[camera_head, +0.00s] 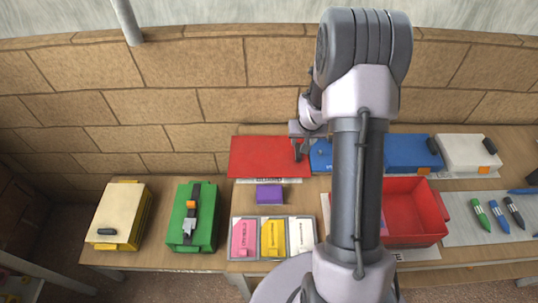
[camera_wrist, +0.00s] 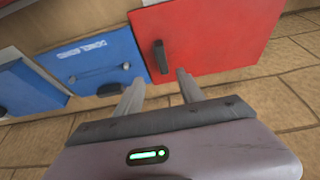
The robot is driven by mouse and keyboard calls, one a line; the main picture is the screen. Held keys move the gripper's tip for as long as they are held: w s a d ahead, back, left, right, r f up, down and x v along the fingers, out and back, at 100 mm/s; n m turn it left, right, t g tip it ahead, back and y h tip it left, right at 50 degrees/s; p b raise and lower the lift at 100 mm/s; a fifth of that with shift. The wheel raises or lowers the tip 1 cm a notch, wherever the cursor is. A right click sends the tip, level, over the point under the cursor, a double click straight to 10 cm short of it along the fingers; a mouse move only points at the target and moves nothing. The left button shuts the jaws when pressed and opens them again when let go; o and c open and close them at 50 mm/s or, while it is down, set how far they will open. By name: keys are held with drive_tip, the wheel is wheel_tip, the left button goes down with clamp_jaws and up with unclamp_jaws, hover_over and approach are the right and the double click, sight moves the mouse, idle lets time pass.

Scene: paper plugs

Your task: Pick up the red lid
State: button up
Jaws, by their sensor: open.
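The red lid (camera_head: 265,158) is a flat red panel at the back of the table, by the brick wall, left of a blue panel. In the wrist view the red lid (camera_wrist: 222,38) fills the upper right, with a dark upright handle (camera_wrist: 160,58) near its left edge. My gripper (camera_head: 300,146) is at the lid's right end in the head view. In the wrist view my gripper (camera_wrist: 160,82) is open, its two fingers spread to either side below the handle. Nothing is between the fingers; I cannot tell whether they touch the lid.
An open red box (camera_head: 443,232) stands right of my arm. A green box (camera_head: 207,228), a yellow box (camera_head: 142,225) and a purple block (camera_head: 270,194) are at left. Markers (camera_head: 498,215) lie far right.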

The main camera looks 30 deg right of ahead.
sight(298, 150)
drive_tip(key=b+x, duration=0.1)
drive_tip(key=x, duration=0.4)
drive_tip(key=b+x, duration=0.1)
drive_tip(key=x, duration=0.4)
drive_tip(key=shift+w+a, duration=0.1)
drive_tip(key=shift+a, duration=0.1)
clamp_jaws()
